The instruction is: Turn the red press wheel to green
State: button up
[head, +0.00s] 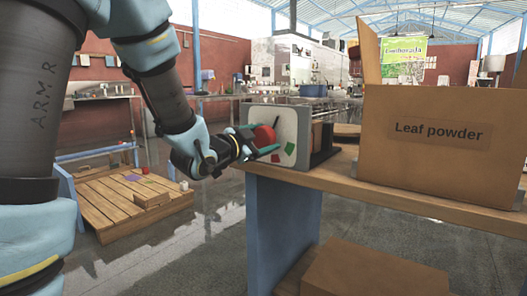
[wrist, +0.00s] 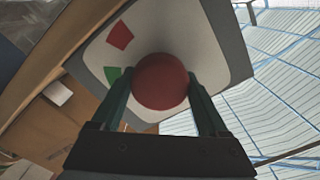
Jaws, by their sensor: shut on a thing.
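The red press wheel (head: 264,137) is a round red knob on the pale face plate (head: 286,127) of a grey-framed press at the table's left end. A red patch (head: 289,147) and a green patch (head: 275,158) are marked on the plate. In the wrist view the wheel (wrist: 160,81) sits between the two fingers, with the red patch (wrist: 120,36) and green patch (wrist: 112,75) to its left. My gripper (head: 262,143) is shut on the wheel, one finger on each side. Any pointer on the wheel is hidden or cannot be made out.
A cardboard box labelled "Leaf powder" (head: 430,150) stands on the wooden table (head: 345,180), right of the press. A blue table leg (head: 283,235) is below. Another box (head: 375,272) is beneath the table. A wooden pallet (head: 115,205) lies on the floor at left.

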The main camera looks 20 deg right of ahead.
jog(key=m+b, duration=0.2)
jog(key=b, duration=0.1)
jog(key=m+b, duration=0.2)
jog(key=shift+f+m+b, duration=0.3)
jog(key=shift+f+b, duration=0.1)
jog(key=m+b, duration=0.4)
jog(key=b, duration=0.2)
jog(key=shift+m, duration=0.3)
jog(key=m+b, duration=0.4)
jog(key=b, duration=0.2)
jog(key=shift+m, duration=0.3)
jog(key=m+b, duration=0.4)
jog(key=shift+r, duration=0.15)
jog(key=o, duration=1.2)
jog(key=shift+r, duration=0.1)
jog(key=shift+o, duration=0.2)
jog(key=shift+a, duration=0.1)
